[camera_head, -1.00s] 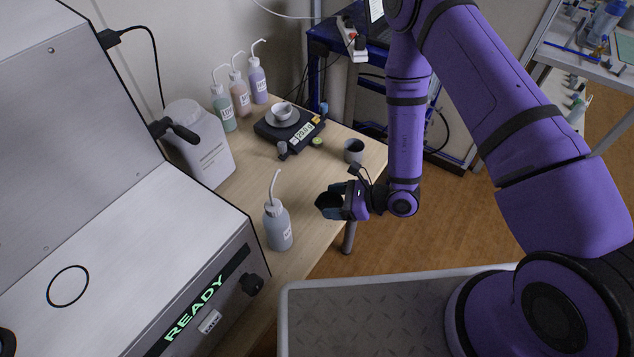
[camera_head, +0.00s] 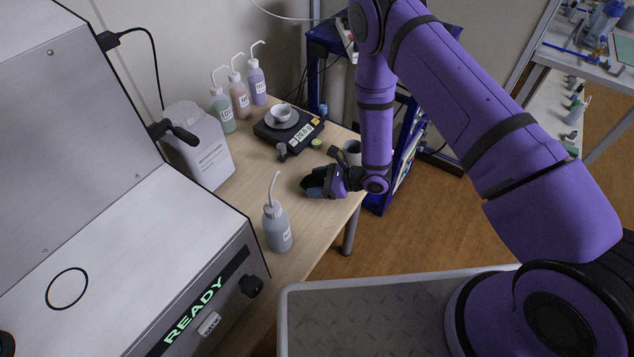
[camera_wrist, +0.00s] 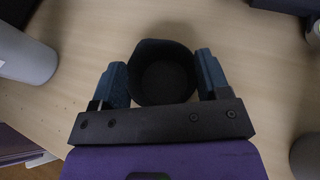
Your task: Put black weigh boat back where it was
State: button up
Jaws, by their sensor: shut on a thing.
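The black weigh boat (camera_wrist: 163,78) is a small dark cup with an open top. It sits between the blue fingers of my gripper (camera_wrist: 162,82) in the wrist view, with the wooden table below it. In the head view my gripper (camera_head: 318,184) holds the dark boat (camera_head: 314,178) over the front right part of the wooden table (camera_head: 245,180). The gripper is shut on the boat. The boat looks upright and empty. I cannot tell how high it is above the table.
A grey wash bottle (camera_head: 277,228) stands left of the gripper. A grey cup (camera_head: 352,150) is behind the gripper, partly hidden by my arm. Several bottles stand at the back.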

jog(key=shift+f, duration=0.15)
jog(key=o, duration=0.8)
jog(key=shift+c, duration=0.2)
jog(key=v, duration=1.2)
jog(key=s+r+n+g, duration=0.15)
jog(key=r+n, duration=0.25)
jog(key=r, duration=0.6)
jog(key=s+r+n+g+h, duration=0.1)
jog(key=r+n+g, duration=0.15)
jog(key=r, duration=0.65)
jog(key=s+r+n+g, duration=0.2)
jog(key=r+n, duration=0.3)
jog(key=r, duration=0.5)
jog(key=s+d+r+n+t+h, duration=0.4)
jog(key=s+d+r+h, duration=0.2)
jog(key=s+d+r, duration=0.2)
jog(key=s+d+r+n+t+h, duration=0.4)
jog(key=s+d+r, duration=0.4)
jog(key=s+r, duration=0.3)
notch_tip(320, 180, up, 2)
jog(key=shift+r+n+h, duration=0.1)
jog(key=shift+n+h, duration=0.65)
jog(key=shift+h, duration=0.25)
